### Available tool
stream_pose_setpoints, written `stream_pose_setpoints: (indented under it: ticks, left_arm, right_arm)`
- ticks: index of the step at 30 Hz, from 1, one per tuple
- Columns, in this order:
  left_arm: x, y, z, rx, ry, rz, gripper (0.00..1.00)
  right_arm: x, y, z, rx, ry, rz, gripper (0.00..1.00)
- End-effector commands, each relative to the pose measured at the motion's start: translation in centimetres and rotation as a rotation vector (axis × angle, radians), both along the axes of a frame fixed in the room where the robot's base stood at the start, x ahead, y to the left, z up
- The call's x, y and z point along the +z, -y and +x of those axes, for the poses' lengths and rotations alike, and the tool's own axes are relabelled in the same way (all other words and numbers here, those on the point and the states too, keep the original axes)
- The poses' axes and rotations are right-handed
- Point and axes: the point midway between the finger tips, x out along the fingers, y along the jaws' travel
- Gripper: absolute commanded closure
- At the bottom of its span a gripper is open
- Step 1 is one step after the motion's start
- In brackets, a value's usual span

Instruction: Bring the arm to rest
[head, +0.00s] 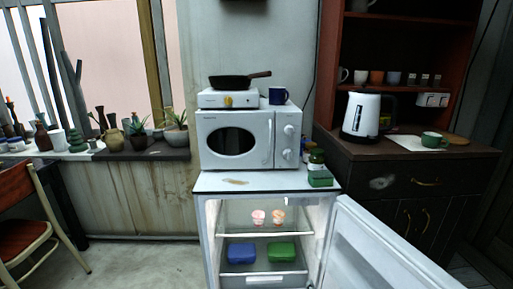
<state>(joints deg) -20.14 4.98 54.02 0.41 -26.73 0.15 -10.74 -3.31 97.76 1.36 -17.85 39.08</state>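No gripper and no part of either arm shows in the head view. The task line names no other object. In front of me stands a small fridge (210,187) with its white door (365,250) swung open to the right. A blue container (241,252) and a green container (281,252) sit side by side on the shelf below.
A white microwave (205,140) stands on the fridge, with a hot plate (215,98), pan (233,82) and blue mug (278,96) on top. A dark cabinet (385,187) with a white kettle (361,115) stands right. A chair (22,215) stands left. The open door takes up the front right.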

Motion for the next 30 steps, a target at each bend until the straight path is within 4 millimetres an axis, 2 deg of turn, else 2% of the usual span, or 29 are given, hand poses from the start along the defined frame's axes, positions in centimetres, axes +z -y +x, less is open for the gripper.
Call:
stream_pose_setpoints:
  ticks: [1, 5, 7, 9, 12, 15, 18, 21, 26, 27, 30]
  left_arm:
    - [0.0, 0.0, 0.0, 0.0, 0.0, 0.0, 0.6]
    - [0.0, 0.0, 0.0, 0.0, 0.0, 0.0, 0.6]
    - [0.0, 0.0, 0.0, 0.0, 0.0, 0.0, 0.6]
    - [0.0, 0.0, 0.0, 0.0, 0.0, 0.0, 0.6]
    - [0.0, 0.0, 0.0, 0.0, 0.0, 0.0, 0.6]
    - [0.0, 0.0, 0.0, 0.0, 0.0, 0.0, 0.6]
    - [0.0, 0.0, 0.0, 0.0, 0.0, 0.0, 0.6]
    - [0.0, 0.0, 0.0, 0.0, 0.0, 0.0, 0.6]
    - [0.0, 0.0, 0.0, 0.0, 0.0, 0.0, 0.6]
    - [1.8, 0.0, -0.4, 0.0, -0.002, 0.0, 0.6]
    - [4.3, -0.1, -1.5, 0.001, -0.007, 0.0, 0.6]
  right_arm:
    - [-2.2, 0.1, -0.8, 0.012, -0.046, -0.028, 0.51]
    - [-9.0, 0.6, -3.9, 0.064, -0.19, -0.13, 0.51]
    - [-13.5, 1.1, -6.7, 0.107, -0.295, -0.198, 0.51]
    - [-18.4, 1.8, -10.4, 0.163, -0.411, -0.273, 0.51]
    - [-24.6, 3.1, -16.5, 0.253, -0.575, -0.372, 0.51]
    - [-29.0, 4.3, -22.3, 0.341, -0.713, -0.447, 0.51]
    - [-32.1, 5.5, -27.4, 0.418, -0.822, -0.5, 0.51]
    - [-34.4, 6.6, -32.1, 0.49, -0.918, -0.541, 0.51]
    - [-36.8, 8.2, -39.1, 0.598, -1.051, -0.588, 0.51]
    - [-35.0, 8.2, -39.5, 0.604, -1.054, -0.592, 0.51]
    - [-32.4, 8.2, -40.4, 0.601, -1.054, -0.588, 0.51]
